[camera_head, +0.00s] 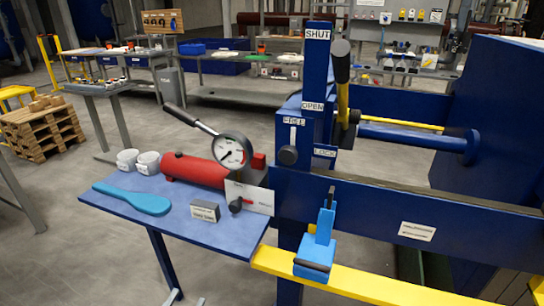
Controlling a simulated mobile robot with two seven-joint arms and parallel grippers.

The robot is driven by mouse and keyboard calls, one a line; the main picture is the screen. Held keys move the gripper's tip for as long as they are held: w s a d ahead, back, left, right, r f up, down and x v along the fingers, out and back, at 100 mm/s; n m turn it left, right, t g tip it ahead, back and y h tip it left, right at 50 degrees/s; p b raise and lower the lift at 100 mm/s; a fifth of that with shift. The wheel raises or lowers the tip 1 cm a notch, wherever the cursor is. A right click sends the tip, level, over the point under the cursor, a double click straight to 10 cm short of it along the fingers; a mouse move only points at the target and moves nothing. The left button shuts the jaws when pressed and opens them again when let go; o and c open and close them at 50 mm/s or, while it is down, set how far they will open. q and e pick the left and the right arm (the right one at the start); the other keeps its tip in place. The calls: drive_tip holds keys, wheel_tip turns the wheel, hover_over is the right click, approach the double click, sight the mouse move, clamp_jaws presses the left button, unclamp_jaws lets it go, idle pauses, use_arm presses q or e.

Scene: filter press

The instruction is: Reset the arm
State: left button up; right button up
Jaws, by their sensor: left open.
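A blue press frame (300,200) stands at the centre right. Its upright post (319,70) carries a SHUT label at the top and an OPEN label lower down. A lever arm with a dark grip (341,62) stands upright beside the post, its grip near the SHUT end; a yellow piece is below the grip. My right gripper is not in view.
A light blue clamp (319,240) sits over the yellow rail (350,283). Pallets (42,130) stand at left.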

use_arm(q)
drive_tip(key=s+a+f+n+g+y, duration=0.15)
drive_tip(key=s+f+g, duration=0.3)
drive_tip(key=f, duration=0.75)
drive_tip(key=s+f+n+g+y, duration=0.15)
drive_tip(key=s+f+g, duration=0.3)
drive_tip(key=f, duration=0.85)
drive_tip(key=s+f+g, duration=0.4)
drive_tip(key=s+f, duration=0.2)
drive_tip(key=s, duration=0.6)
drive_tip(key=s+f+g+y, duration=0.1)
drive_tip(key=s+f+g, duration=0.2)
drive_tip(key=s+f, duration=0.4)
drive_tip(key=s, duration=0.4)
drive_tip(key=shift+s+d+m+g, duration=0.25)
drive_tip(key=shift+s+m+g, duration=0.1)
drive_tip(key=shift+m+g, duration=0.05)
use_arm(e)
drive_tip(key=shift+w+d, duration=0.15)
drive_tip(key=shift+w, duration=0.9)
use_arm(q)
drive_tip(key=shift+w, duration=0.1)
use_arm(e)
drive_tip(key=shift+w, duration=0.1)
